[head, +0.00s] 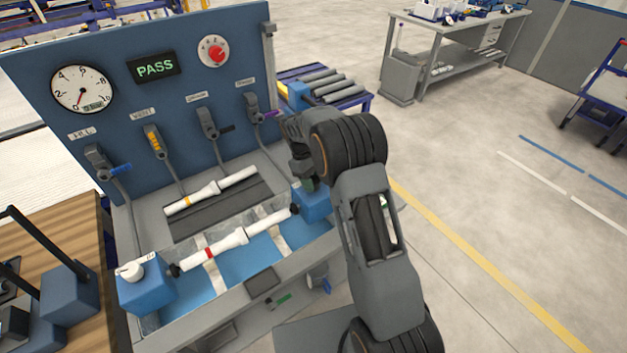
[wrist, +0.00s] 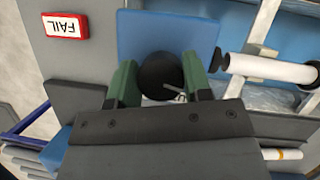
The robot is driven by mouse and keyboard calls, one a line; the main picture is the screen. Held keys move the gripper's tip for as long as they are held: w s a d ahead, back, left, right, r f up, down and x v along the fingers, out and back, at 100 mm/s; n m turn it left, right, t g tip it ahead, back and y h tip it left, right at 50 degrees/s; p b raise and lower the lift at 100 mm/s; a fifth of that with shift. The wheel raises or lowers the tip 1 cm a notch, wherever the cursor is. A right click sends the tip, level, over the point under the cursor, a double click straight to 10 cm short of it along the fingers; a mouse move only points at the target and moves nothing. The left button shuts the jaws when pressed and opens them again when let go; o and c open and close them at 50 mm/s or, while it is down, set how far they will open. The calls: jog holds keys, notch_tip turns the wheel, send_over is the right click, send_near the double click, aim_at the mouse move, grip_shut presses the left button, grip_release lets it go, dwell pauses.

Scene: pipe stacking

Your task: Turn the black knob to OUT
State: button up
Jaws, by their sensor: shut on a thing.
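The black knob (wrist: 160,72) is round and sits on a blue block, with a short pale mark near its lower right edge in the wrist view. My gripper (wrist: 156,84) has its two green fingers on either side of the knob and is shut on it. In the head view my gripper (head: 306,181) is over the right blue block (head: 314,206), and the knob is hidden there. No OUT marking is readable in either view.
A white pipe with a red band (head: 228,242) lies between the right and left blue blocks over a blue-lined trough. Another white pipe (head: 210,192) lies on the dark rack behind. The panel (head: 185,100) carries a gauge, a PASS display (head: 155,67) and a red knob (head: 216,53).

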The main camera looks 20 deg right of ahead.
jog(key=o, duration=0.9)
jog(key=shift+r, duration=0.1)
jog(key=v, duration=1.3)
jog(key=shift+w+a+r, duration=0.1)
jog(key=shift+w+r, duration=0.05)
jog(key=shift+r, duration=0.1)
